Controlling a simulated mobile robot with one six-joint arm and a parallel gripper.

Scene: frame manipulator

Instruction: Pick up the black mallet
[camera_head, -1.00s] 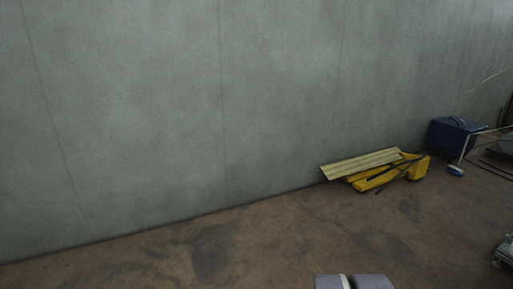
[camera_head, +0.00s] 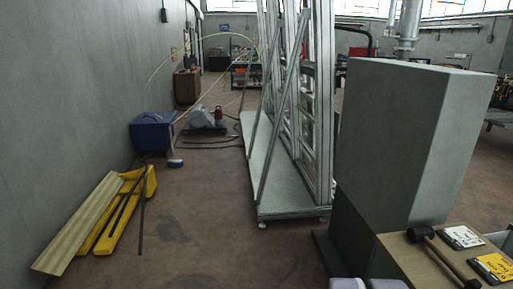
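The black mallet (camera_head: 420,234) lies on a wooden-topped surface (camera_head: 400,246) at the lower right. Its dark head is near the far side, and its handle runs down and right toward the bottom edge, where its end is hard to make out. My gripper is not clearly visible. Only pale lilac-grey rounded parts, likely of my own body, show at the bottom edge, left of the mallet.
A white card (camera_head: 461,237) and a yellow card (camera_head: 494,267) lie right of the mallet. A tall grey block (camera_head: 400,140) stands behind the surface. A metal frame (camera_head: 285,190) stands farther back. Yellow items (camera_head: 125,215) lie by the left wall. Brown floor between is open.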

